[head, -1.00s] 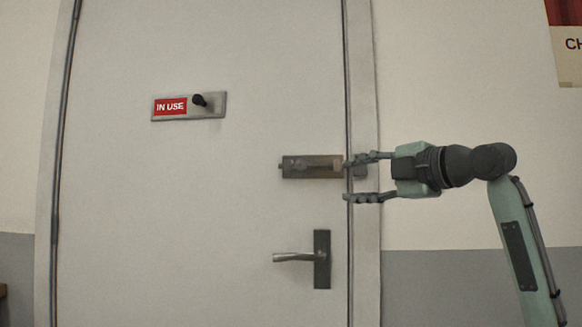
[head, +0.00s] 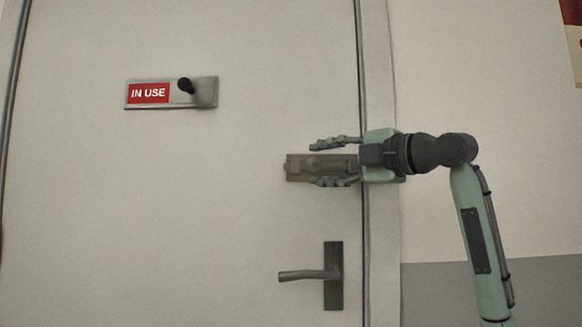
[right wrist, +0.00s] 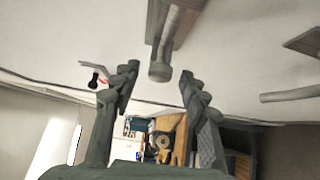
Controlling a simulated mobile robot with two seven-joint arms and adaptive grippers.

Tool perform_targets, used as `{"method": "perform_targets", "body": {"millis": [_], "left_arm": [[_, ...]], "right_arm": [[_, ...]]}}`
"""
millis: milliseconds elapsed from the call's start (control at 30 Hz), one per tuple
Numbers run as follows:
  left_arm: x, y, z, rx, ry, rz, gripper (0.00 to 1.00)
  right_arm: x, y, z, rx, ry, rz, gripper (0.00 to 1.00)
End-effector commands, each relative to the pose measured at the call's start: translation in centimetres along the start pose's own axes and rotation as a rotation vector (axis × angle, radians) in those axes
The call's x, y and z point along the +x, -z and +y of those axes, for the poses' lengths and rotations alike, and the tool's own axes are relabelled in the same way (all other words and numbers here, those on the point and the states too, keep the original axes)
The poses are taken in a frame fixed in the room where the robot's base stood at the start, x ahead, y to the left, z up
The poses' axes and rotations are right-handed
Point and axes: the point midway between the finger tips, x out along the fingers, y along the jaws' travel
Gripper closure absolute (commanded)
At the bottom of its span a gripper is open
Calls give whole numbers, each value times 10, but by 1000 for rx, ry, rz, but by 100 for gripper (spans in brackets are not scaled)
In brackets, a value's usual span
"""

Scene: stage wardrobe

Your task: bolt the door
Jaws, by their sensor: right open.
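The door bolt (head: 294,169) is a brownish metal plate with a sliding rod, mounted on the grey-white door (head: 200,220) near its right edge. My right gripper (head: 318,163) is open in front of it, one finger above and one below the bolt. In the right wrist view the bolt's rounded end (right wrist: 160,71) shows between the two spread fingertips, with a gap on either side. I cannot tell whether the rod reaches into the frame, as my gripper hides that end. My left gripper is not in view.
A lever handle (head: 308,274) sits below the bolt and also shows in the right wrist view (right wrist: 292,94). A red "IN USE" sign plate (head: 149,93) with a black knob (head: 185,86) is at upper left. The door frame (head: 380,240) runs along the right.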

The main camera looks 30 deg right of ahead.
Motion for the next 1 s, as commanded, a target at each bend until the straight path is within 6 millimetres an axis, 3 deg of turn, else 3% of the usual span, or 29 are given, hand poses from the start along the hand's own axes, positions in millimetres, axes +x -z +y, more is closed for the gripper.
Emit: {"method": "perform_targets", "body": {"millis": [67, 133, 400, 767, 1000], "left_arm": [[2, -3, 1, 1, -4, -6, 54], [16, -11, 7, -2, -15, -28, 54], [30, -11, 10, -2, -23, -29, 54], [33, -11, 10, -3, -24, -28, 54], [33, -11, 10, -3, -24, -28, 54]], "right_arm": [[14, 1, 1, 4, 1, 4, 56], [26, 1, 1, 4, 1, 4, 56], [60, 1, 1, 3, 1, 2, 56], [66, 0, 0, 1, 0, 0, 56], [66, 0, 0, 1, 1, 0, 86]]}}
